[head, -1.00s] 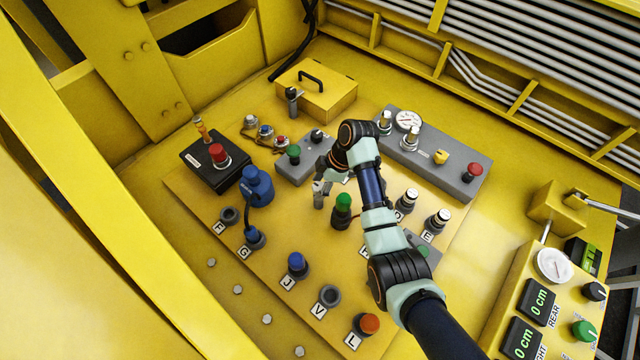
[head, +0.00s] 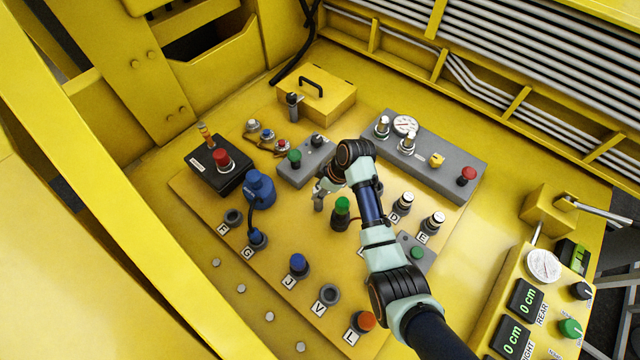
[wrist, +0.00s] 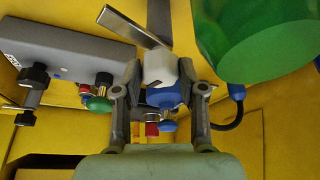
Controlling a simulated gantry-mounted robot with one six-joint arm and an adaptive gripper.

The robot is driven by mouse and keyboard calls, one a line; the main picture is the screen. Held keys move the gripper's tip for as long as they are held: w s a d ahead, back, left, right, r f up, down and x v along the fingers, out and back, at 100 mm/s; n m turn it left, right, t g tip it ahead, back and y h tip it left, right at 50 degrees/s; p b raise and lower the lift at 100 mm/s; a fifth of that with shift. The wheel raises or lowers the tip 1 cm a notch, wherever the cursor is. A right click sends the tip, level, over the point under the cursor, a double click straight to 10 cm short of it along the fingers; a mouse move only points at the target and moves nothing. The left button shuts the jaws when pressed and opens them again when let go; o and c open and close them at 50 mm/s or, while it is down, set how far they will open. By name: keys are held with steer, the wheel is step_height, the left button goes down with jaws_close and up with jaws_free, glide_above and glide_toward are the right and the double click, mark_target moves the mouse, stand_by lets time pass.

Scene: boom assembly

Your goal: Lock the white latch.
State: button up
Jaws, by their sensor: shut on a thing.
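The white latch (wrist: 160,68) is a small white block in the wrist view. It sits between the fingertips of my gripper (wrist: 160,78), which is shut on it. A flat metal strip (wrist: 133,27) lies just beyond the latch, up and to the left. In the head view my gripper (head: 320,194) is low over the yellow panel, left of the green-topped post (head: 342,206). The latch cannot be made out there because my wrist and fingers cover that spot.
The green cylinder (wrist: 265,38) is close on the right in the wrist view. A grey box (wrist: 75,55) with knobs is on the left. In the head view, a blue plug (head: 258,187), several lettered sockets and a longer grey box (head: 440,158) surround the arm.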

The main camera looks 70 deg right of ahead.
steer(key=m+p, duration=0.1)
steer(key=m+h+p, duration=0.1)
steer(key=m+p, duration=0.1)
steer(key=shift+a+r+m+h, duration=0.15)
steer(key=shift+r+m+h, duration=0.1)
steer(key=shift+m+h, duration=0.05)
steer(key=m+h+p, duration=0.1)
steer(key=m+p, duration=0.1)
steer(key=m, duration=0.1)
steer(key=shift+m, duration=0.3)
steer(key=m, duration=0.1)
steer(key=m+g+h+p, duration=0.1)
steer(key=shift+w+a+f+m, duration=0.1)
steer(key=shift+f+m, duration=0.05)
steer(key=shift+m, duration=0.15)
steer(key=shift+f+m+g+h+p, duration=0.1)
steer(key=shift+m+g+h+p, duration=0.2)
steer(key=shift+m, duration=0.7)
steer(key=shift+m+g+h+p, duration=0.25)
steer(key=shift+m+g, duration=0.15)
steer(key=shift+m, duration=0.6)
steer(key=o, duration=1.1)
steer(key=v, duration=1.2)
